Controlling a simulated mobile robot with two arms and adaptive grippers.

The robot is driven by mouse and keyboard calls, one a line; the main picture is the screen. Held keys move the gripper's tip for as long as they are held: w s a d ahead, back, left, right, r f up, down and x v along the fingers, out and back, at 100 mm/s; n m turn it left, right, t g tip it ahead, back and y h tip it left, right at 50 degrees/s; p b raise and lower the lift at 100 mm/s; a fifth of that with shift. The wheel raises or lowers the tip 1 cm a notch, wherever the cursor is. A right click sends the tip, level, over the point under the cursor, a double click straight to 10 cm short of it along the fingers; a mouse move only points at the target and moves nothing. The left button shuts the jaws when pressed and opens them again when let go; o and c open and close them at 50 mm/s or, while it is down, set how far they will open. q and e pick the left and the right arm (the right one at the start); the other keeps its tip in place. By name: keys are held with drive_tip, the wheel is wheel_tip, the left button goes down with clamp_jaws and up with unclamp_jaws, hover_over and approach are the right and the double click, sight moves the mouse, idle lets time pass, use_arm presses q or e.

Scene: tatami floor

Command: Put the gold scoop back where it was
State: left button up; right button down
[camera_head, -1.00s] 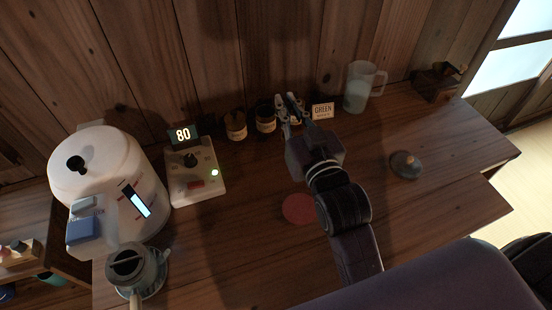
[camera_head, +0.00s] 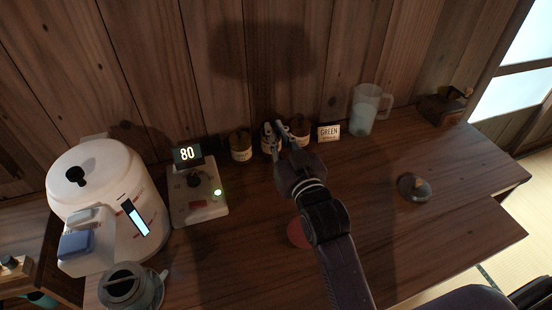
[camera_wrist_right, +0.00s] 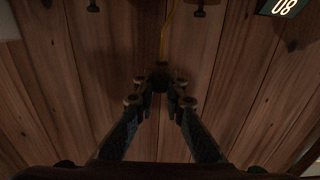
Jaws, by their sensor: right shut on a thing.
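My right gripper (camera_head: 273,128) is at the back of the counter, its fingertips in front of the jars near the wall. In the right wrist view its fingers (camera_wrist_right: 160,88) are closed together on something. A thin gold stem (camera_wrist_right: 166,38) runs up from the fingertips and out of the top of that view; it looks like part of the gold scoop. The bowl of the scoop cannot be made out, and the scoop is hidden in the head view. My left gripper is not in view.
Jars (camera_head: 240,147) stand along the wall beside a GREEN sign (camera_head: 329,132) and a clear pitcher (camera_head: 365,112). A wooden box (camera_head: 440,108) is far right. A white kettle-like dispenser (camera_head: 105,195) and control box (camera_head: 197,195) stand left. A round lid (camera_head: 414,187) lies right.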

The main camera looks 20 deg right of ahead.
wheel_tip(320, 180, down, 4)
drive_tip(key=shift+r, duration=0.15)
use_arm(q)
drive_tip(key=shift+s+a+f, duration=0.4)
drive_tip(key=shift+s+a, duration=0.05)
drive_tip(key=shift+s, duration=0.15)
use_arm(e)
drive_tip(key=shift+f, duration=2.2)
use_arm(q)
drive_tip(key=shift+b, duration=0.3)
use_arm(e)
drive_tip(key=shift+f, duration=0.2)
drive_tip(key=c, duration=2)
unclamp_jaws()
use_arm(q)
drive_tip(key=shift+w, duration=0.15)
